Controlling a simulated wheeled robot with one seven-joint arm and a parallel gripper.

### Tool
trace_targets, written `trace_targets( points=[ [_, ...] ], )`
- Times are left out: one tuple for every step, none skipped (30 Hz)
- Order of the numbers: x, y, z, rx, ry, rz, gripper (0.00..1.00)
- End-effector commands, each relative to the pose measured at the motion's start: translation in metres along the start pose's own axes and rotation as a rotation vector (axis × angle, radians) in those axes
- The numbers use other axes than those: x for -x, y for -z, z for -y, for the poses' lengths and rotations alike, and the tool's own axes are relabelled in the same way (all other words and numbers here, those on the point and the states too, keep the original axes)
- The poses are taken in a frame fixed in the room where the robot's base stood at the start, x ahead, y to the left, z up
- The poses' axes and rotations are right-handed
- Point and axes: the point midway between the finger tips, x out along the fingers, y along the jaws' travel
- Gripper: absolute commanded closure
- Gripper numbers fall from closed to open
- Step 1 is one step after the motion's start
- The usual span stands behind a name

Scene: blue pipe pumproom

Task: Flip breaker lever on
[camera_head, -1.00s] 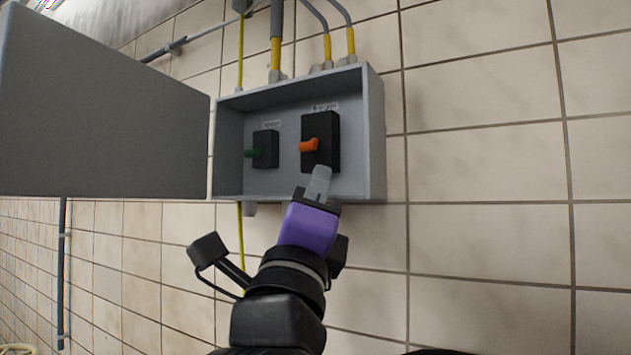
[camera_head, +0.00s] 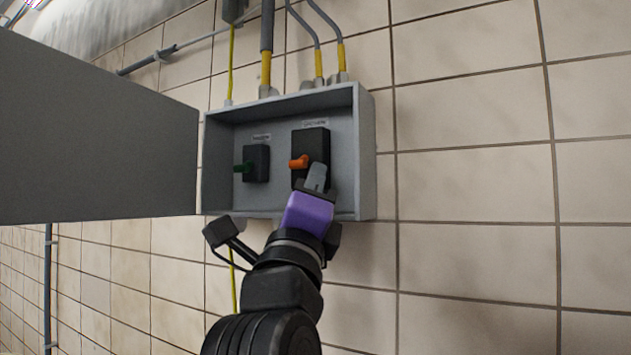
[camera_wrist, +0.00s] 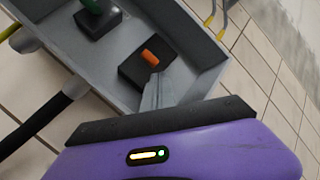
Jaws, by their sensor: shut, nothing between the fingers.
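An open grey breaker box (camera_head: 366,150) hangs on the tiled wall. Inside it, on the right, is a black breaker with an orange lever (camera_head: 299,162) that sticks out to the left. On the left is a smaller black switch with a green lever (camera_head: 243,168). My gripper (camera_head: 316,176) is shut and empty, its grey fingers just below and right of the orange lever, over the lower part of that breaker. In the wrist view the fingertips (camera_wrist: 158,88) are close to the orange lever (camera_wrist: 150,57); I cannot tell whether they touch it. Which breaker the task means is not shown.
The box's grey door (camera_head: 95,130) stands wide open to the left. The box rim surrounds the levers, and its lower edge lies beneath my gripper. Conduits (camera_head: 267,50) enter from above. The tiled wall to the right is clear.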

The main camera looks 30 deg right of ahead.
Motion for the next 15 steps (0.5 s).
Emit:
trace_targets(
  points=[
    [0.0007, -0.0012, 0.0016, -0.007, -0.008, -0.006, 1.00],
    [0.0006, -0.0013, 0.0021, -0.008, -0.014, -0.010, 1.00],
    [0.0004, -0.0012, 0.0021, -0.009, -0.022, -0.016, 1.00],
    [0.0004, -0.0012, 0.0020, -0.010, -0.026, -0.018, 1.00],
    [0.0004, -0.0013, 0.0021, -0.010, -0.028, -0.020, 1.00],
    [0.0005, -0.0015, 0.0023, -0.011, -0.032, -0.022, 1.00],
    [0.0005, -0.0016, 0.0024, -0.012, -0.036, -0.025, 1.00],
    [0.0005, -0.0017, 0.0025, -0.013, -0.040, -0.027, 1.00],
    [0.0005, -0.0017, 0.0029, -0.014, -0.044, -0.031, 1.00],
    [0.0004, -0.0018, 0.0033, -0.014, -0.048, -0.034, 1.00],
    [0.0004, -0.0020, 0.0037, -0.016, -0.051, -0.036, 1.00],
    [0.0004, -0.0023, 0.0042, -0.018, -0.056, -0.040, 1.00],
    [0.0005, -0.0025, 0.0043, -0.019, -0.060, -0.043, 1.00],
    [0.0006, -0.0027, 0.0044, -0.020, -0.065, -0.046, 1.00],
    [0.0008, -0.0031, 0.0046, -0.021, -0.071, -0.049, 1.00]
  ],
)
